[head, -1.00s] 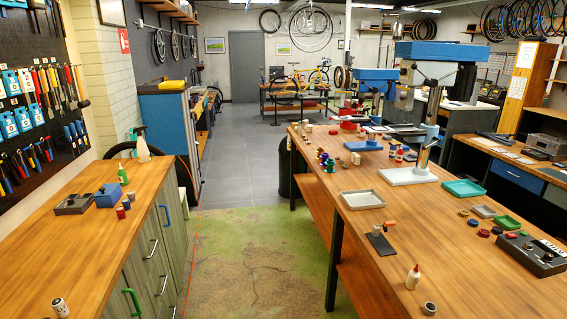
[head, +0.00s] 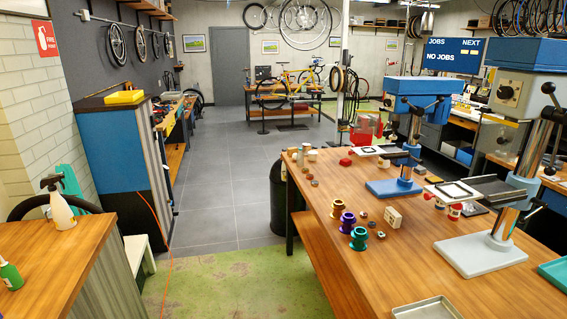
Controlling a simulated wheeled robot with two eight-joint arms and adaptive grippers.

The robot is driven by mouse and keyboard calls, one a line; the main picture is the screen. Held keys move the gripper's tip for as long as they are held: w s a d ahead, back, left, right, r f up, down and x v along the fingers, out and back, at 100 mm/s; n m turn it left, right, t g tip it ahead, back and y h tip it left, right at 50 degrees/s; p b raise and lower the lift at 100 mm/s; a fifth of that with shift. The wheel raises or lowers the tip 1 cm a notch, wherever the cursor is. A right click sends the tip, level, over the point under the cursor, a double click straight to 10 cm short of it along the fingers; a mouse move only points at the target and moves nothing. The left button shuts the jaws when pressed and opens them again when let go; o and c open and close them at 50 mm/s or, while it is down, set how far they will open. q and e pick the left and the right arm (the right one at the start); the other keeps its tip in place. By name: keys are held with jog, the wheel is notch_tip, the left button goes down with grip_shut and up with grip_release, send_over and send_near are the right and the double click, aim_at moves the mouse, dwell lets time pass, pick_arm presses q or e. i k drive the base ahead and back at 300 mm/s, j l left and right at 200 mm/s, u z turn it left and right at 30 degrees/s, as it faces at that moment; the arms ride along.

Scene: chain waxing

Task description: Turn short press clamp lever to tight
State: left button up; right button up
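The short press (head: 415,87) stands on the right workbench, with a blue head, a steel column and a blue base plate (head: 388,189). Dark handles (head: 435,102) show beside its column below the head. I cannot tell which of them is the clamp lever or whether it is tight. A flat table with a pale plate (head: 368,150) sticks out left from its column. Neither of my grippers is in view.
A taller press (head: 515,140) with a pale base stands nearer on the same wooden workbench (head: 335,215). Colored spools (head: 347,222) and small parts lie left of them. A left counter (head: 50,255) holds bottles. Green and grey floor between is open.

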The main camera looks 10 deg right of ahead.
aim_at(409, 155)
jog(key=i+j+z, duration=0.2)
jog(key=i+z, duration=0.2)
jog(key=i, duration=0.2)
jog(key=i+j+z, duration=0.4)
jog(key=i, duration=0.15)
jog(key=i+j+z, duration=0.45)
jog(key=i, duration=0.05)
